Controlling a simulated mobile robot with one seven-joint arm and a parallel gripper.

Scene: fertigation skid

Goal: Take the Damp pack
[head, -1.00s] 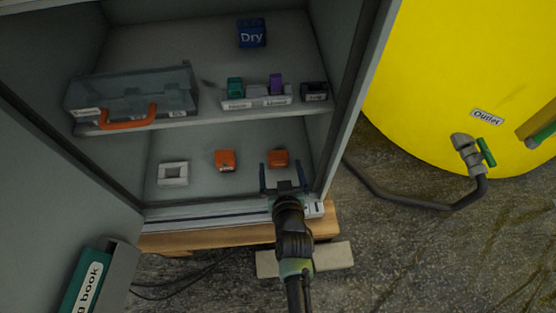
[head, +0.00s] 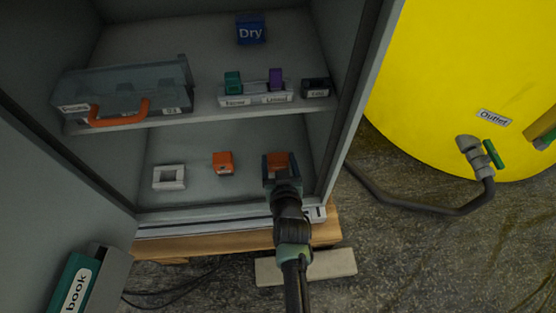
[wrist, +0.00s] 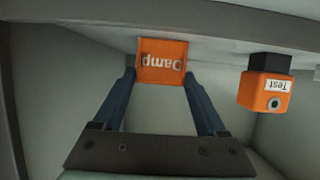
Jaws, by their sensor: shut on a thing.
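The Damp pack is a small orange block (wrist: 162,62) with white lettering, upside down in the wrist view. In the head view the orange block (head: 278,160) is on the right of the cabinet's lower shelf. My gripper (wrist: 160,75) is shut on it, with one blue finger along each side. In the head view my gripper (head: 281,168) reaches in from the front and hides part of the block. I cannot tell whether the block still touches the shelf.
An orange Test block (wrist: 266,90) with a dark top is beside the pack; it also shows in the head view (head: 223,163). A white square frame (head: 169,177) lies further left. Above, a shelf holds a clear case (head: 125,88), a labelled holder (head: 255,97) and a blue Dry pack (head: 250,31).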

